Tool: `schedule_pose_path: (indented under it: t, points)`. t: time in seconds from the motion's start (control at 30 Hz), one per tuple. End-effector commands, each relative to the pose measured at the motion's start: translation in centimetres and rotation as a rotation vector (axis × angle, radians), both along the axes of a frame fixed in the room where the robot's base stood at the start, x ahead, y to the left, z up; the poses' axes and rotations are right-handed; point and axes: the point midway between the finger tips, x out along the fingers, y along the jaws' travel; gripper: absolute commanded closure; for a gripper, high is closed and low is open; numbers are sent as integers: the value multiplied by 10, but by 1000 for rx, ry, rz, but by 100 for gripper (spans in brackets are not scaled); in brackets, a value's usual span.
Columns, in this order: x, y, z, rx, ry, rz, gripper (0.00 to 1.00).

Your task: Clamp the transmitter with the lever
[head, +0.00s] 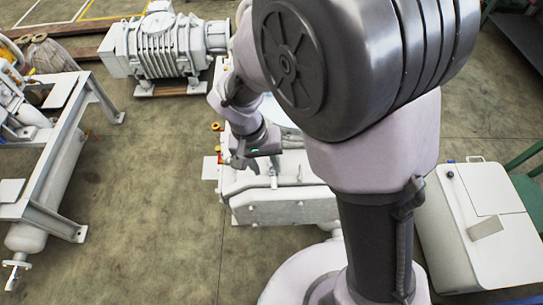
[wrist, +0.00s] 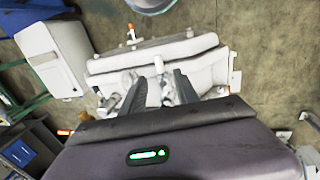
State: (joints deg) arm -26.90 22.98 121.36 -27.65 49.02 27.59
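The white pump machine (head: 285,212) stands below my gripper (head: 256,165) in the head view. The wrist view shows the same machine (wrist: 110,66) ahead of the fingers. My gripper (wrist: 159,78) is open, with its two dark fingers apart and pointing at the machine. A small white upright part (wrist: 154,94) shows between the fingers, and neither finger visibly touches it. I cannot tell whether it is the transmitter or the lever; neither can be clearly identified. My arm hides part of the machine in the head view.
A ribbed white pump (head: 165,47) stands at the back left. A grey metal frame (head: 60,130) is at the left. A white box (head: 480,225) is at the right, also seen in the wrist view (wrist: 55,55). Bare floor (head: 150,220) lies left of the machine.

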Motion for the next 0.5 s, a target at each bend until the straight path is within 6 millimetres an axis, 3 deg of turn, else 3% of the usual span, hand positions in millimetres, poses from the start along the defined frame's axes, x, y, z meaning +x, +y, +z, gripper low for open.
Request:
schedule_pose_path:
  t: [0.03, 0.2, 0.5]
  points:
    - [-1, -4, -20, -2, 5, 0, 63]
    - [-1, -11, -57, -1, 3, -1, 63]
    - [-1, -15, -75, 1, 0, 0, 63]
